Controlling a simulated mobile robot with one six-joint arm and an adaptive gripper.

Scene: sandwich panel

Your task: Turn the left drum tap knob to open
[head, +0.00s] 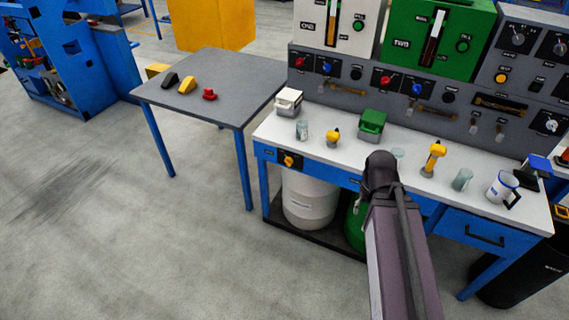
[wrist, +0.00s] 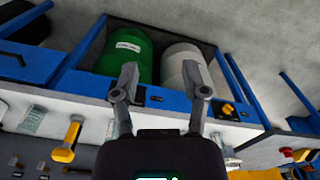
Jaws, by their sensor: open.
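A yellow rotary knob (head: 288,160) sits on a black plate on the bench's blue front rail, above the white drum (head: 310,200). It looks like the left tap knob; its exact setting is too small to read. In the wrist view, where the scene appears upside down, the knob (wrist: 229,110) is right of my gripper (wrist: 163,82). My gripper is open, with two grey fingers apart and nothing between them. The green drum (wrist: 127,53) and white drum (wrist: 187,65) show beyond the fingers. In the head view my arm hides the gripper's fingers and most of the green drum.
The white bench top (head: 300,128) holds boxes, yellow-handled items, glasses and a mug (head: 503,188). A back panel (head: 440,115) carries red and blue knobs. A grey side table (head: 225,88) stands left. The floor before the bench is clear.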

